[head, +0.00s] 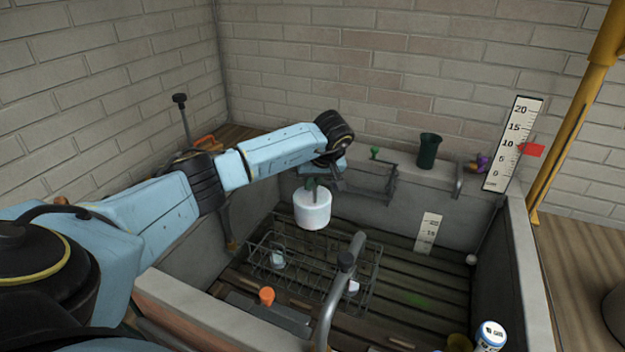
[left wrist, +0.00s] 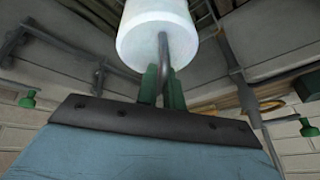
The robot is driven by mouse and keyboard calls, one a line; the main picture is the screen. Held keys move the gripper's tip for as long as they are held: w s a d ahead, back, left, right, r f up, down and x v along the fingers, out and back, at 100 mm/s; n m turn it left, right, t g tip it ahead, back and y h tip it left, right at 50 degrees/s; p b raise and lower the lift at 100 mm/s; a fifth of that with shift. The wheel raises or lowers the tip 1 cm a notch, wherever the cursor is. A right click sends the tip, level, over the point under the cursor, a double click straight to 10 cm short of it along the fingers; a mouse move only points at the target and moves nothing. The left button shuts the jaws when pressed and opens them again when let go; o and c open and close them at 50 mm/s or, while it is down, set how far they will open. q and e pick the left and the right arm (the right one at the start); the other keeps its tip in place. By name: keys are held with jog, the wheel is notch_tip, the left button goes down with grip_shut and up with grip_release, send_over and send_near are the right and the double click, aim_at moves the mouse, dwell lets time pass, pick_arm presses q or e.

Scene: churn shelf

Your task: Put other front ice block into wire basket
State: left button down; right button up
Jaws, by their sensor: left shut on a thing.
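My left gripper (head: 311,184) is shut on the handle of a white, rounded ice block (head: 312,209), which hangs below it. In the left wrist view the block (left wrist: 155,35) is joined to a bent metal handle between the green fingers (left wrist: 162,88). The wire basket (head: 373,278) sits low in the trough. The block shows just above the basket's back edge in the head view, apart from it. A small pale block (head: 277,259) and a small white thing (head: 353,286) show within the basket's outline. My right gripper is not in view.
An orange knob (head: 266,296) stands at front left. A dark green cup (head: 429,150) is on the back ledge. A ruler board (head: 513,140) stands at right. The slatted floor right of the basket is mostly clear.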

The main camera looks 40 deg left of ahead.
aim_at(312, 205)
pick_arm(q)
notch_tip(312, 205, down, 6)
jog(key=b, duration=0.5)
jog(key=shift+f, duration=0.8)
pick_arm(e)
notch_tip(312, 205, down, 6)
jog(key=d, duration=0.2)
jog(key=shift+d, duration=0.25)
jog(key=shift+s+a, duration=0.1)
pick_arm(q)
jog(key=c, duration=0.9)
grip_release()
jog(key=shift+f, duration=0.1)
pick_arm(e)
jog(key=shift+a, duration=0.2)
